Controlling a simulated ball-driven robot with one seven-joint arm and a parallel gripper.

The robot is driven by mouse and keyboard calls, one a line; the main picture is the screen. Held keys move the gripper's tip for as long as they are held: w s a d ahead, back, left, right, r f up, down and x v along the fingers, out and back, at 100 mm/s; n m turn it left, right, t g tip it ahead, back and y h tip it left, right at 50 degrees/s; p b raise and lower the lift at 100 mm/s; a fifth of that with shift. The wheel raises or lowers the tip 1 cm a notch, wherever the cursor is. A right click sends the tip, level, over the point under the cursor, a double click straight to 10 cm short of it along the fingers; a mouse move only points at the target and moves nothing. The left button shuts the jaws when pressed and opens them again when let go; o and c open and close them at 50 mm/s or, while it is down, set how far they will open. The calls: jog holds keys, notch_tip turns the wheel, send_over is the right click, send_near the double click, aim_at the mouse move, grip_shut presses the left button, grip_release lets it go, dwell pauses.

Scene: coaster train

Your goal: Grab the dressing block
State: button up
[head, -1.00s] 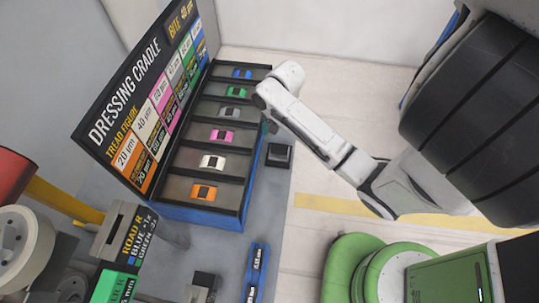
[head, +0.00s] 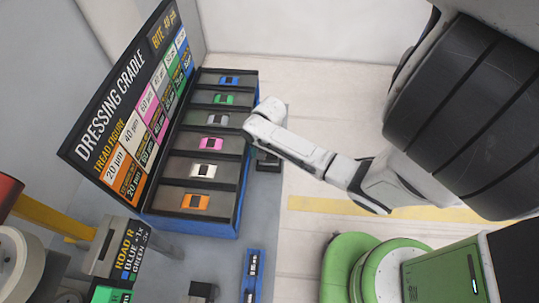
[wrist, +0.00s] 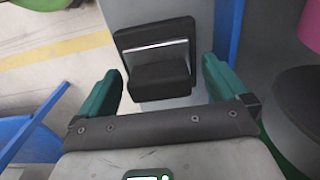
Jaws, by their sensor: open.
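A black block (wrist: 160,78) with a black upright plate (wrist: 128,40) and a silver strip lies between my finger tips in the wrist view; I take it to be the dressing block. In the head view this black piece (head: 268,160) sits on the grey bench, right of the dressing cradle (head: 190,222), partly covered by my arm. My gripper (wrist: 160,85) is open, with one green finger on each side of the block and a visible gap at both sides. In the head view my arm hides most of the gripper.
The cradle's sloped rack holds several coloured blocks, such as an orange one (head: 195,202) and a pink one (head: 212,144). Its tall sign (head: 125,110) stands behind. A blue bar (head: 253,275) lies on the bench. Green round machinery (head: 378,270) stands at lower right.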

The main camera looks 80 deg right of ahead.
jog(key=shift+c, duration=0.4)
jog(key=c, duration=1.3)
